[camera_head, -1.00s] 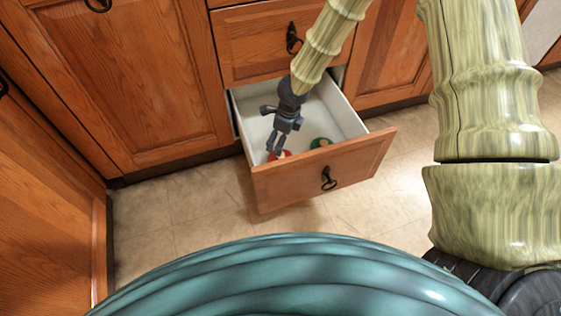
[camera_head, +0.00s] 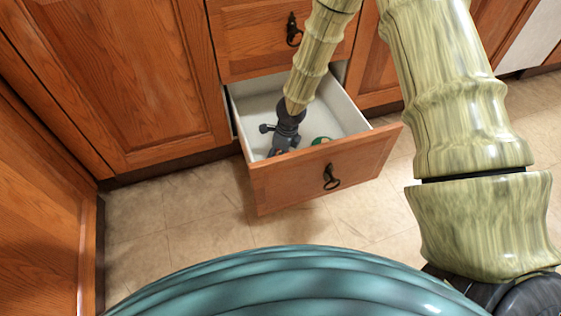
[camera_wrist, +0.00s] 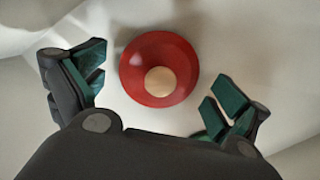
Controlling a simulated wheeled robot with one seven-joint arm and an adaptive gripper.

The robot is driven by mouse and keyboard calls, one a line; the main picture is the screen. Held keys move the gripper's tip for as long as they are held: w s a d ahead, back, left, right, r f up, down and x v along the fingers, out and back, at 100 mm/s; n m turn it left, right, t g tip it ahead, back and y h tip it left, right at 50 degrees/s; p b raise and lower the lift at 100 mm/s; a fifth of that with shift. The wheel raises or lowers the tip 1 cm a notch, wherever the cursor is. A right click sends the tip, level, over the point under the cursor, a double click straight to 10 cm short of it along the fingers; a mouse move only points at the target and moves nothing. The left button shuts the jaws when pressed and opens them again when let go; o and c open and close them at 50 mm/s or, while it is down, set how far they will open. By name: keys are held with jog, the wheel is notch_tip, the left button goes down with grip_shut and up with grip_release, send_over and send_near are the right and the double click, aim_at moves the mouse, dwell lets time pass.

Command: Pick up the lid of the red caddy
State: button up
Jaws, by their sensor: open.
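The red caddy's lid (camera_wrist: 140,66) is a round red disc with a pale tan knob (camera_wrist: 160,82) at its centre, seen from above in the wrist view. It lies in the open drawer. My gripper (camera_wrist: 155,95) is open, with its green-padded fingers apart on the left and right of the lid and not touching it. In the head view my gripper (camera_head: 280,150) is low inside the drawer, and the red caddy is hidden there behind it and the drawer front. Whether a caddy body is under the lid cannot be told.
The open drawer (camera_head: 345,112) has white walls and a wooden front (camera_head: 290,185) with a dark handle (camera_head: 331,177). Wooden cabinets (camera_head: 120,80) stand around; the tiled floor (camera_head: 200,215) is clear.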

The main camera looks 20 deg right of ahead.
jog(key=c, duration=1.3)
jog(key=shift+o, duration=0.2)
